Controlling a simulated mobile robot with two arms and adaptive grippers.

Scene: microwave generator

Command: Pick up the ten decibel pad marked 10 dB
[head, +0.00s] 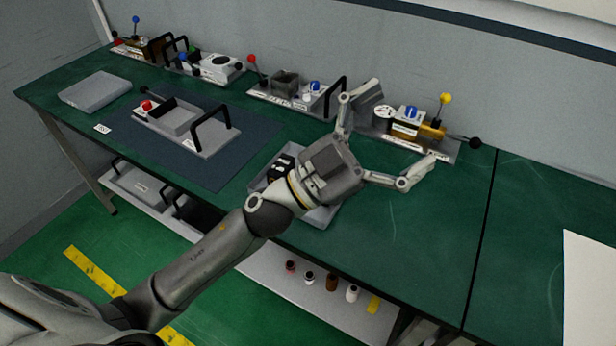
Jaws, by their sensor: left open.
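My left gripper (405,127) is open, its two fingers spread wide over the green bench. It reaches toward the module at the back right (408,125), which has a yellow-knobbed lever, a blue knob and a brass-coloured part. I see nothing between the fingers that I can tell is held. A grey tray (322,216) with small black blocks (281,166) lies partly hidden under my left wrist. No 10 dB marking is readable, so I cannot tell which piece is the ten decibel pad. My right gripper is not in view.
Several modules with knobs and black handles line the back, one (290,95) left of the gripper. A module (185,125) stands on a dark mat (215,172); a grey slab (95,92) lies left. The bench's right front (420,240) is clear. Small bottles (332,282) stand below.

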